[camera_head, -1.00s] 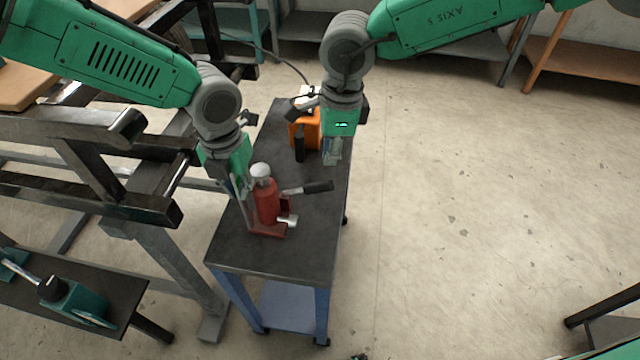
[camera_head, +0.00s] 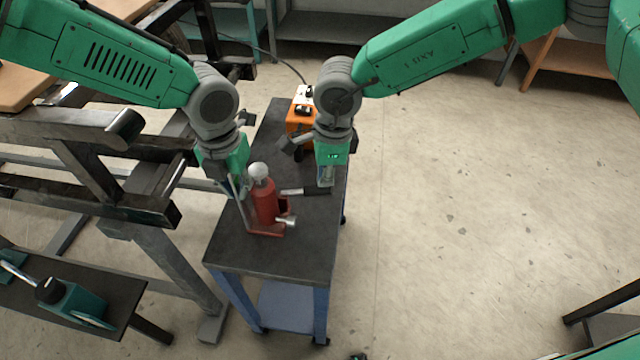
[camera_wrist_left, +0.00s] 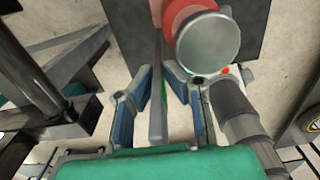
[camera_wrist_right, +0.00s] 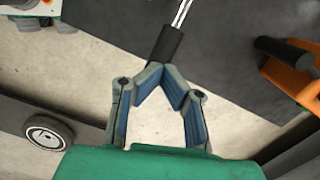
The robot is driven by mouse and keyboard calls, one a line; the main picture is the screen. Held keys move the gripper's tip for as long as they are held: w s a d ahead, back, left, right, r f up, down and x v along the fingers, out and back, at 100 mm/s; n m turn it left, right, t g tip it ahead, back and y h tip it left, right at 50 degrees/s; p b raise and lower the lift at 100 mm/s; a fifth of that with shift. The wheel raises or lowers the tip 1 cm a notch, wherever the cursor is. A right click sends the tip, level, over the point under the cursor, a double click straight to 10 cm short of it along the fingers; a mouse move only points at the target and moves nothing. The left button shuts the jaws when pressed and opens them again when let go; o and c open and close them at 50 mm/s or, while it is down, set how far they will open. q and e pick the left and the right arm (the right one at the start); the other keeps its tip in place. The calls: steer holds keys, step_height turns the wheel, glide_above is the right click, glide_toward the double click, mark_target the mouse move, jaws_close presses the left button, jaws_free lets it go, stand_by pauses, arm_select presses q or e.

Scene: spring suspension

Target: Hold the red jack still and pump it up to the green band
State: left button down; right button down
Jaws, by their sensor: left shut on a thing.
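The red jack (camera_head: 265,203) stands upright on the dark cart top, with a pale round cap (camera_head: 258,170) above its body. Its pump lever (camera_head: 292,192) points right and ends in a black grip, also seen in the right wrist view (camera_wrist_right: 166,44). A thin grey upright bar (camera_wrist_left: 157,92) with a green strip stands beside the jack. My left gripper (camera_head: 240,192) is shut around this bar at the jack's left side. My right gripper (camera_head: 325,183) is at the lever's black grip, its fingertips close together; whether they clasp it is unclear.
An orange device (camera_head: 299,122) stands at the back of the cart (camera_head: 270,258), partly hidden by my right arm. A dark metal frame (camera_head: 90,205) stands close on the left. A teal tool (camera_head: 72,303) lies on a low bench.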

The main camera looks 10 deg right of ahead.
mark_target(335, 188)
steer(key=shift+f, duration=2.25)
steer(key=shift+s, duration=0.1)
steer(key=shift+d+r, duration=0.2)
steer(key=shift+d, duration=0.4)
steer(key=shift+d+r, duration=0.2)
steer(key=shift+d, duration=0.4)
steer(key=shift+s+d, duration=0.15)
steer(key=shift+d, duration=0.25)
steer(key=shift+r, duration=0.1)
step_height(335, 188, up, 12)
steer(key=d, duration=0.1)
